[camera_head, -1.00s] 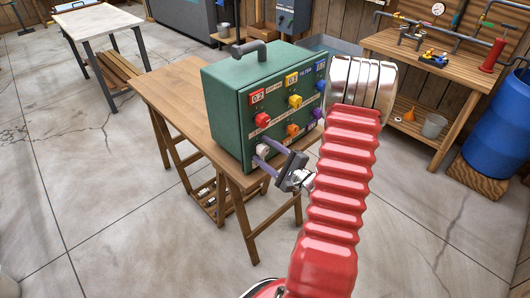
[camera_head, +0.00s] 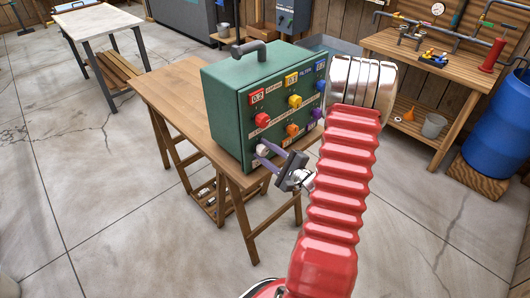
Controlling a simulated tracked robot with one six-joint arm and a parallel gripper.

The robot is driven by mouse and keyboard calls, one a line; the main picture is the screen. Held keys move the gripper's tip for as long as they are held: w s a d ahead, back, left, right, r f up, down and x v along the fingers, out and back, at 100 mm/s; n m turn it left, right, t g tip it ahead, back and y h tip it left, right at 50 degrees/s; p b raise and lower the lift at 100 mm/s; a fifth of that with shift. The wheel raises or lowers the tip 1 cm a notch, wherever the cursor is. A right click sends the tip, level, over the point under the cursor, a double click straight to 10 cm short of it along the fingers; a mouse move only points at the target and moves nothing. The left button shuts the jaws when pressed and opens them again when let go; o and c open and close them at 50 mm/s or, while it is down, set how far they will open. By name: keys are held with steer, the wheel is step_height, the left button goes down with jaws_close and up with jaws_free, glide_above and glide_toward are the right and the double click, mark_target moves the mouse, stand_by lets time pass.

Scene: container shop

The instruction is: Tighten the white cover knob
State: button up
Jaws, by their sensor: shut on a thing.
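The green box (camera_head: 222,115) stands on a wooden table, its knob panel facing right and toward me. The white knob (camera_head: 261,150) is at the lower left of the panel, below the red knob (camera_head: 263,119). My gripper (camera_head: 265,155) is shut on the white knob, with its two fingers on either side of it. The fingers cover part of the knob.
Other knobs are close by, among them a yellow knob (camera_head: 295,101) and an orange knob (camera_head: 292,130). The wooden table (camera_head: 172,92) has free room left of the box. A workbench (camera_head: 440,75) and a blue barrel (camera_head: 501,125) stand at the right.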

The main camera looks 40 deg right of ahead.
steer(key=shift+a+f+m, duration=0.1)
steer(key=shift+f+m, duration=0.05)
steer(key=shift+m, duration=0.15)
steer(key=m, duration=1.2)
steer(key=shift+a+f, duration=0.1)
steer(key=m, duration=0.5)
stand_by(0.4)
steer(key=o, duration=1.1)
